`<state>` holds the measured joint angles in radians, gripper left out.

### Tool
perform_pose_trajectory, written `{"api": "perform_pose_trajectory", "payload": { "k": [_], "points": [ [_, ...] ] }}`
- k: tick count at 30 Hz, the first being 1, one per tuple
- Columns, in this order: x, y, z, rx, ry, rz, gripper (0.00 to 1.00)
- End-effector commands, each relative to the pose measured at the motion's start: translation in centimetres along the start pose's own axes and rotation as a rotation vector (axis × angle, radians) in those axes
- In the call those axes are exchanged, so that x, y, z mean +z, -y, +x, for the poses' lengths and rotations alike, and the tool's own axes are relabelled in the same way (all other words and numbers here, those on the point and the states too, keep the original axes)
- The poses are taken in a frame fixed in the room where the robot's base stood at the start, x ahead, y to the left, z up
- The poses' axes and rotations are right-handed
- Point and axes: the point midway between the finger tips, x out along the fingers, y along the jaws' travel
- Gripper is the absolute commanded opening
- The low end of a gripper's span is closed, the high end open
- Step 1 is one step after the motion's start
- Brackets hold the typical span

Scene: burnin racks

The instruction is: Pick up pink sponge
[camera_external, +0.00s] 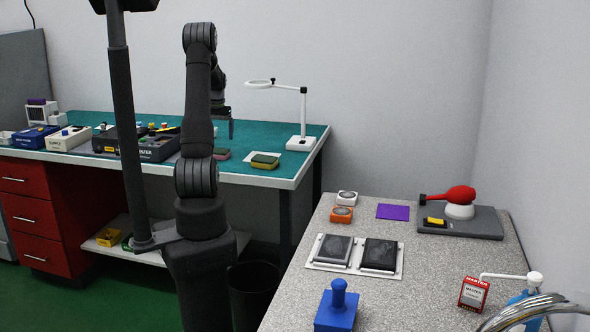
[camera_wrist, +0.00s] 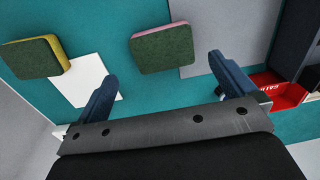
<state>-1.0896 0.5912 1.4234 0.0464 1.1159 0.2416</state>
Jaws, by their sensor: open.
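The pink sponge (camera_wrist: 162,49) has a dark green top with a pink edge and lies on the teal bench top in the wrist view. Its right part overlaps the edge of a grey mat. In the external view the pink sponge (camera_external: 222,155) sits just right of my arm. My gripper (camera_wrist: 166,87) is open and empty, its two blue fingers spread wide. The sponge appears ahead of the fingertips, between their lines. In the external view my gripper (camera_external: 231,129) hangs above the bench near the sponge; the exact height is hard to tell.
A similar sponge with a yellow edge (camera_wrist: 33,57) lies left, partly over a white card (camera_wrist: 88,82). The grey mat (camera_wrist: 225,38) and a red tray (camera_wrist: 275,90) are right. A white ring lamp (camera_external: 301,143) stands at the bench's right end. Boxes (camera_external: 118,146) stand left of my arm.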

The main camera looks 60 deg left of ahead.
Motion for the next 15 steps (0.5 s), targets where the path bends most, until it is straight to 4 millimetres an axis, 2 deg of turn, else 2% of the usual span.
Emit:
{"api": "perform_pose_trajectory", "payload": {
  "k": [1, 4, 11, 15],
  "points": [
    [0.1, 0.0, 1.1, 0.001, 0.005, 0.000, 1.00],
    [0.0, 0.0, 2.5, 0.001, 0.003, -0.001, 1.00],
    [-0.1, 0.0, 3.7, 0.000, 0.001, -0.001, 1.00],
    [-0.4, 0.1, 5.1, 0.001, 0.003, -0.001, 1.00]
  ]
}}
